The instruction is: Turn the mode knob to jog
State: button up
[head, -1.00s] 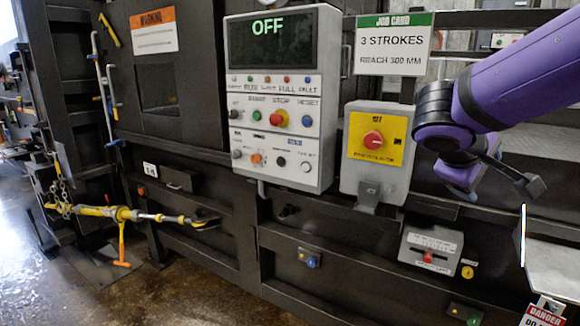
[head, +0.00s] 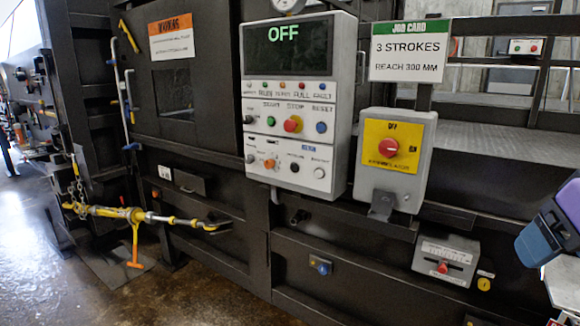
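The grey control panel (head: 297,100) stands in the middle of the head view, its display reading OFF. The labels are too small to tell which is the mode knob. Only a purple and blue part of my arm shows at the right edge, well apart from the panel; my gripper's fingers are not visible.
A grey box with a red rotary switch on yellow (head: 389,148) sits right of the panel, under the job card (head: 410,50). A slider box (head: 444,260) is lower right. A yellow rod (head: 135,214) sticks out at left. The space before the panel is clear.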

aim_at(249, 158)
jog(key=i+j, duration=0.1)
jog(key=i, duration=0.15)
jog(key=i+u, duration=0.15)
jog(key=u, duration=1.65)
